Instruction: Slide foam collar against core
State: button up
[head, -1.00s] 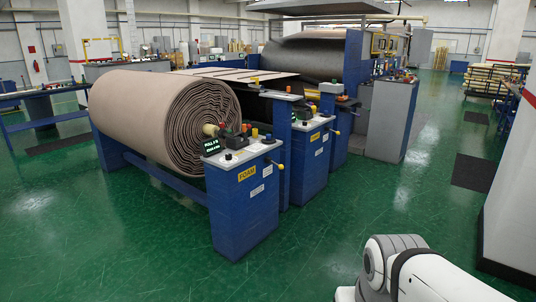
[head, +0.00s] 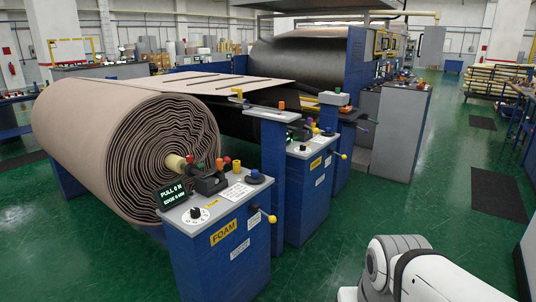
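A large pink-brown wrapped roll (head: 125,140) lies on its side at the left, its spiral end facing me. A pale yellow core end (head: 176,163) sticks out of the middle of the spiral. A small green part and a red part sit beside the core end; I cannot tell which piece is the foam collar. A blue console labelled FOAM (head: 220,235) stands in front of the roll's end, with a display reading "PULL 0 N". My white and grey arm (head: 425,270) shows at the bottom right; my gripper is not in view.
More blue consoles (head: 310,190) stand behind the FOAM console. A dark roll (head: 300,65) lies farther back beside grey cabinets (head: 395,125). The green floor is open to the right, with dark mats (head: 498,195).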

aim_at(188, 169)
jog(key=i, duration=2.4)
jog(key=u, duration=1.5)
jog(key=i, duration=0.5)
jog(key=z, duration=0.05)
